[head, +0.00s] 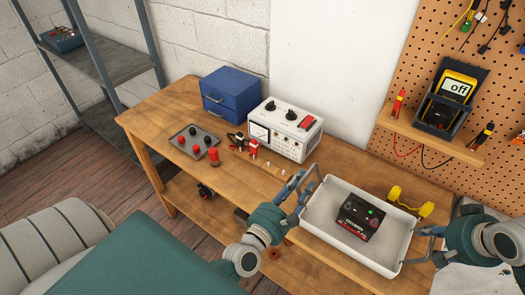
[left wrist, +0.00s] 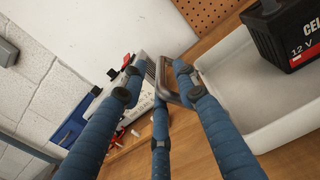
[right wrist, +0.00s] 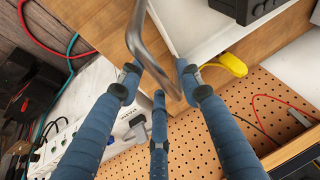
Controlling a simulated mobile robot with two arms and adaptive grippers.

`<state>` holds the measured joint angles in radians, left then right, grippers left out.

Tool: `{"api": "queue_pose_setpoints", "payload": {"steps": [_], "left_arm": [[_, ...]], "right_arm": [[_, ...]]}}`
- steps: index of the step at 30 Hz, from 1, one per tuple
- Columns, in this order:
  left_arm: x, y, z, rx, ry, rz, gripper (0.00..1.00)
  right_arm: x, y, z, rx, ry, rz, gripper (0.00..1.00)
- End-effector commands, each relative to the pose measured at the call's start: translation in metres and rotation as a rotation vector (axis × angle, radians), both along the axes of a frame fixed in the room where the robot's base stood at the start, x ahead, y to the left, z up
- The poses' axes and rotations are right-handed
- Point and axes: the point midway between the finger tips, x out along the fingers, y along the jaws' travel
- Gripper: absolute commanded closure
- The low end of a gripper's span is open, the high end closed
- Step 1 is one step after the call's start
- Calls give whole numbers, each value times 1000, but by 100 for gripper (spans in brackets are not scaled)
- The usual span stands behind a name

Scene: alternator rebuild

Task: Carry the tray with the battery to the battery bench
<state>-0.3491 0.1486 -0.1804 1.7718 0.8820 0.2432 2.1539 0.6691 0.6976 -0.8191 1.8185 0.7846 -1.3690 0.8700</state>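The white tray (head: 315,233) sits at the near right of the wooden bench; I cannot tell whether it touches the bench. The black battery (head: 360,217) with a red label stands inside it and also shows in the left wrist view (left wrist: 285,30). My left gripper (head: 298,185) is at the tray's left handle (left wrist: 166,88), its fingers spread to either side of it. My right gripper (head: 433,243) is at the right handle (right wrist: 148,55), with its fingers apart around the bar. Neither view shows fingers clearly closed on a handle.
A white tester (head: 285,128), a blue drawer box (head: 233,93) and a small grey tray (head: 181,139) with red and black parts stand to the left. A yellow object (head: 410,202) lies behind the white tray. A pegboard shelf (head: 430,137) holds a meter (head: 452,97).

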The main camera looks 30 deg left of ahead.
Motion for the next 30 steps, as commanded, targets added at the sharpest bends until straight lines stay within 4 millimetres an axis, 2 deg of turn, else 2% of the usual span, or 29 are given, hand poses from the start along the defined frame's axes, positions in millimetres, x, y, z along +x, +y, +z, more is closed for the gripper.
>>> {"api": "queue_pose_setpoints", "payload": {"steps": [1, 6, 12, 17, 20, 30], "left_arm": [[-13, 1, -1, 2, 4, -2, 70], [-50, 2, -1, 2, 3, -1, 70], [-78, 3, 0, 3, 1, -1, 70], [-87, 4, 1, 1, 0, 1, 70], [-87, 4, 1, 1, -1, 2, 70], [-87, 4, 0, 1, 0, 1, 70]], "right_arm": [[0, 0, 0, 1, 0, 0, 65], [0, 1, 0, 1, 1, 1, 65], [0, 1, 0, 1, 1, 1, 65], [-1, 0, 3, 2, 0, 1, 65], [-5, -1, 14, 2, -1, 2, 65], [-32, -14, 78, 1, -3, 2, 65]]}}
